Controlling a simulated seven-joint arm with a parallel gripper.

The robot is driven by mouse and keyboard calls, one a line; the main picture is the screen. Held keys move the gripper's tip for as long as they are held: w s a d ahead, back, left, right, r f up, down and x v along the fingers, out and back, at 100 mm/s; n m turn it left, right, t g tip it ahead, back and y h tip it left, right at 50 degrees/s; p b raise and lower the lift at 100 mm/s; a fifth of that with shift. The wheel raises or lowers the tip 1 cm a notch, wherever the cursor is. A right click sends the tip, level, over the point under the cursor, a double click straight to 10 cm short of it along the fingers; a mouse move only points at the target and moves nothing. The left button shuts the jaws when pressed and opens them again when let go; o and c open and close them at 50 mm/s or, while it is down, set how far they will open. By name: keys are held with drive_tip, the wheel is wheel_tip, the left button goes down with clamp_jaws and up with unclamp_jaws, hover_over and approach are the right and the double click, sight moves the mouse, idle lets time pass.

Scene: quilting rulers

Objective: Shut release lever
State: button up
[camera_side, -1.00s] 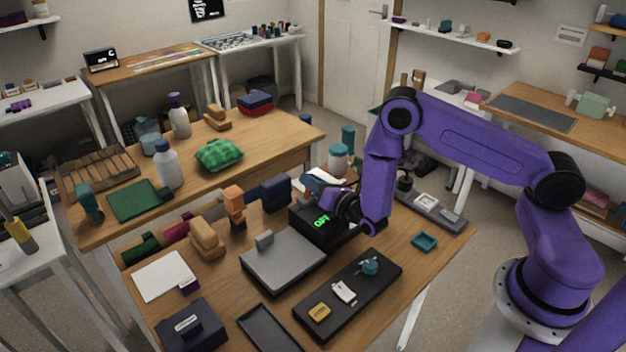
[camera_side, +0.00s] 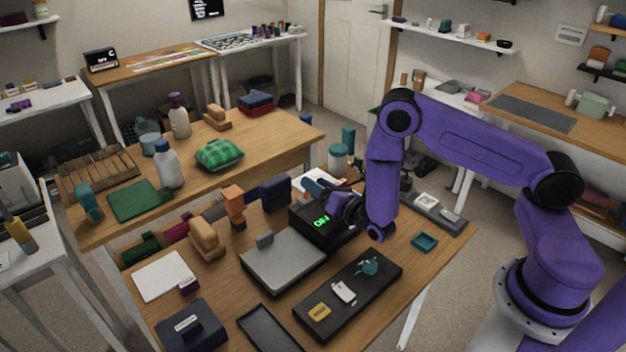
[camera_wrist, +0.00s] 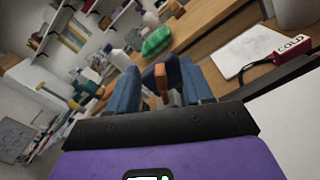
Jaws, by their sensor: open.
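My gripper (camera_side: 314,184) has blue fingers and is above the black box with a green display (camera_side: 318,222) in the side view. In the wrist view my gripper (camera_wrist: 161,88) is open, its fingers apart with nothing held. An upright orange handle (camera_wrist: 161,78) shows between the fingers, with a grey part at its foot. It appears to be beyond the fingertips, not touching them. An orange upright piece (camera_side: 233,203) stands left of the gripper in the side view. I cannot tell for sure which part is the release lever.
A navy block (camera_side: 275,192) stands between the orange piece and my gripper. A grey slab (camera_side: 283,262) and a black tray of small parts (camera_side: 360,300) lie in front. A teal dish (camera_side: 424,241) is at right.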

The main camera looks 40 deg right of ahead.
drive_tip(key=shift+s, duration=2.5)
